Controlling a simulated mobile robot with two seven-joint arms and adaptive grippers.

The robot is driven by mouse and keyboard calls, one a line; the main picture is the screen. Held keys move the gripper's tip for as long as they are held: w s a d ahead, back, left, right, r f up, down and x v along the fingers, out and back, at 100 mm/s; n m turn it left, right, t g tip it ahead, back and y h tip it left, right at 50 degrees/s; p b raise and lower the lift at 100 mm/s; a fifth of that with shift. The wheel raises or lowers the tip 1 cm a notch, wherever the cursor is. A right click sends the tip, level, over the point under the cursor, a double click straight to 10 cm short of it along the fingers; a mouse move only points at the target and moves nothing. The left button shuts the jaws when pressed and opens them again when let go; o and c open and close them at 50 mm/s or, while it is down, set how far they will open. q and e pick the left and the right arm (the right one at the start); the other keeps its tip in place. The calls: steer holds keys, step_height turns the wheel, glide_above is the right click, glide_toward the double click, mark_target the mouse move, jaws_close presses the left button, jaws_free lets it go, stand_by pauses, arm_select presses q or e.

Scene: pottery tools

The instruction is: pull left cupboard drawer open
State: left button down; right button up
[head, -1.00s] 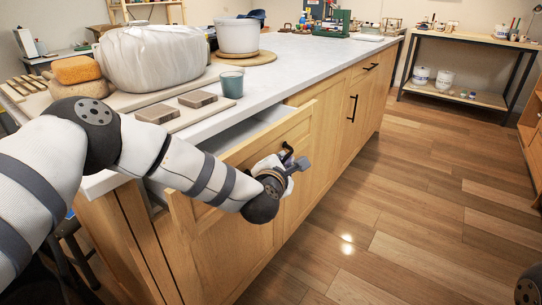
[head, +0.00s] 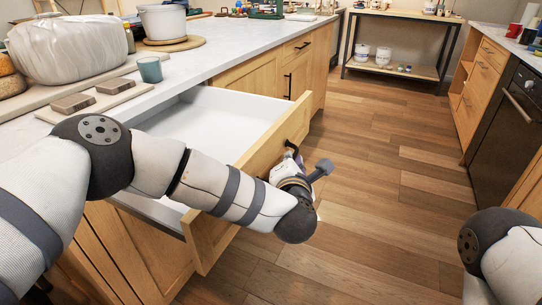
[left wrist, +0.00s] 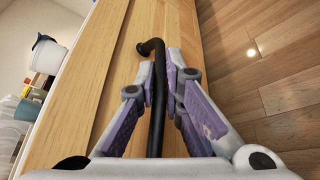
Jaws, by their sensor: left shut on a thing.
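The left cupboard drawer (head: 215,128) stands well out from the wooden cupboard in the head view, its white inside showing and empty where I can see it. Its wooden front also shows in the left wrist view (left wrist: 112,75). My left gripper (head: 290,160) is at the outer side of the drawer front, shut on the black drawer handle (left wrist: 152,48). In the left wrist view the handle bar runs between the fingers. My left forearm hides part of the drawer. My right arm shows at the lower right, but its gripper is out of view.
The white countertop (head: 235,52) above holds a wrapped clay block (head: 68,48), a teal cup (head: 150,70) and a white pot (head: 165,20). A second cupboard door beyond is shut. The wooden floor (head: 390,150) to the right is clear. An oven (head: 508,130) stands at the far right.

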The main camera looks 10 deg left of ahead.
arm_select(q)
steer(key=shift+s+d+f, duration=0.1)
steer(key=shift+s+d, duration=0.2)
steer(key=shift+d, duration=0.45)
steer(key=shift+s+d, duration=0.25)
steer(key=shift+d, duration=0.5)
steer(key=c, duration=1.7)
jaws_free()
steer(key=shift+s, duration=0.1)
steer(key=v, duration=1.2)
